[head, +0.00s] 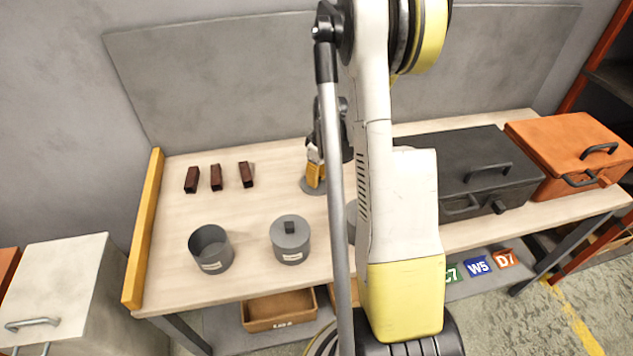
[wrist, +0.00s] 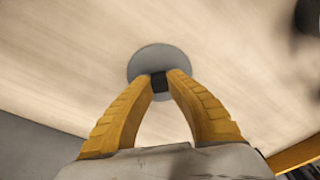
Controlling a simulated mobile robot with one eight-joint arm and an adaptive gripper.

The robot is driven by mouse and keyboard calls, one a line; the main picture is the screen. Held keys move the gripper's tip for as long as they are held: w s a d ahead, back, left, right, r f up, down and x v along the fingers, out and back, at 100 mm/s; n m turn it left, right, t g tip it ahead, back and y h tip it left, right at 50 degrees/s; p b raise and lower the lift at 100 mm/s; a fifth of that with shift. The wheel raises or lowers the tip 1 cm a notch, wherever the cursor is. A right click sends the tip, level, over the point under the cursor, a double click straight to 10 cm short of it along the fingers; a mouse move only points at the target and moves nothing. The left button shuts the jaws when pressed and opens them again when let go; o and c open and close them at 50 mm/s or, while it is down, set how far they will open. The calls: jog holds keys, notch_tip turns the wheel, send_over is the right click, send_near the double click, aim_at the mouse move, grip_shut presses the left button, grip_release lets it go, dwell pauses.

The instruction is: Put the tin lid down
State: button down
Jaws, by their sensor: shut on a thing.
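My gripper (head: 314,178) is shut on the dark knob of a round grey tin lid (head: 308,190), behind the tins. In the wrist view, the yellow fingers of my gripper (wrist: 161,80) pinch the black knob, and the grey disc of the lid (wrist: 158,56) shows beyond them over the pale wood. I cannot tell whether the lid touches the bench. An open grey tin (head: 211,249) stands at the front left with no lid. A second grey tin (head: 290,241) has its lid on. Another grey tin (head: 351,222) is mostly hidden behind my arm.
Several dark red-brown blocks (head: 217,177) stand at the back left of the wooden bench (head: 255,215). A black case (head: 478,170) and an orange case (head: 572,150) stand at the right. A yellow edge strip (head: 146,230) bounds the left side.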

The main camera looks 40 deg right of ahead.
jog(key=shift+f, duration=0.2)
jog(key=c, duration=1.4)
grip_release()
jog(key=shift+r, duration=0.1)
jog(key=shift+c, duration=0.2)
